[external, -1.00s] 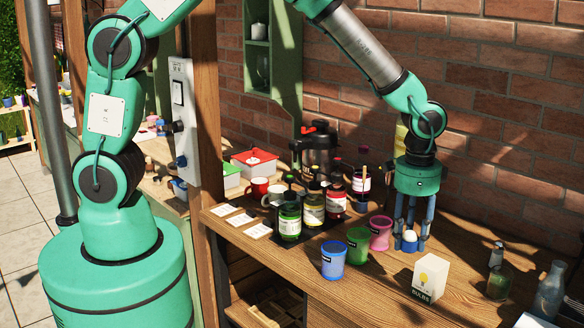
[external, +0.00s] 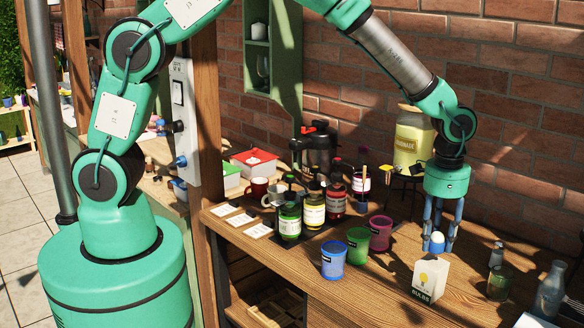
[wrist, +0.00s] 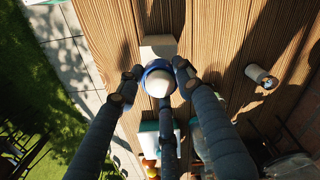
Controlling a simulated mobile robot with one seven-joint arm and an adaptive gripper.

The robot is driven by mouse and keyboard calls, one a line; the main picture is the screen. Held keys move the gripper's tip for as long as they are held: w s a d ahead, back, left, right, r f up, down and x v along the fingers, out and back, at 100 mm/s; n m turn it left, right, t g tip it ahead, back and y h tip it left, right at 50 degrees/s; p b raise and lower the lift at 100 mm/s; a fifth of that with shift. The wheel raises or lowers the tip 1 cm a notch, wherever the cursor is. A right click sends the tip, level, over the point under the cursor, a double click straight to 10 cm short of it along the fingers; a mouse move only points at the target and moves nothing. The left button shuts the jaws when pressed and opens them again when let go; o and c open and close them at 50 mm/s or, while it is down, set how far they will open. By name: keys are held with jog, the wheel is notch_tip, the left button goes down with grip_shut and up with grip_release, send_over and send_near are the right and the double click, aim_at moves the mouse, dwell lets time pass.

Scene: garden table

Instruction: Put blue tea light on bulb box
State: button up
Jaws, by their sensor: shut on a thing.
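The blue tea light (external: 437,243), blue with a rounded white top, is between the fingers of my gripper (external: 440,240). My gripper is shut on it. In the wrist view the tea light (wrist: 159,80) sits between the three fingertips, its white top facing the camera. The bulb box (external: 430,279) is a small white carton with a yellow bulb picture and "BULBS" on its front. It stands on the table just in front of the gripper. In the wrist view the pale box (wrist: 158,47) shows just beyond the tea light, partly covered by it.
Blue (external: 333,261), green (external: 358,247) and pink (external: 380,234) cups stand left of the box. A green glass (external: 499,284), a shaker (external: 496,256) and a blue bottle (external: 549,291) stand to its right. A lemonade jar (external: 413,140) stands behind my gripper.

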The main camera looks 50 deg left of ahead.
aim_at(435, 250)
jog(key=shift+f, duration=1.65)
jog(key=shift+f, duration=0.15)
jog(key=o, duration=1.1)
jog(key=shift+o, duration=0.2)
notch_tip(435, 250, up, 12)
jog(key=shift+r, duration=0.15)
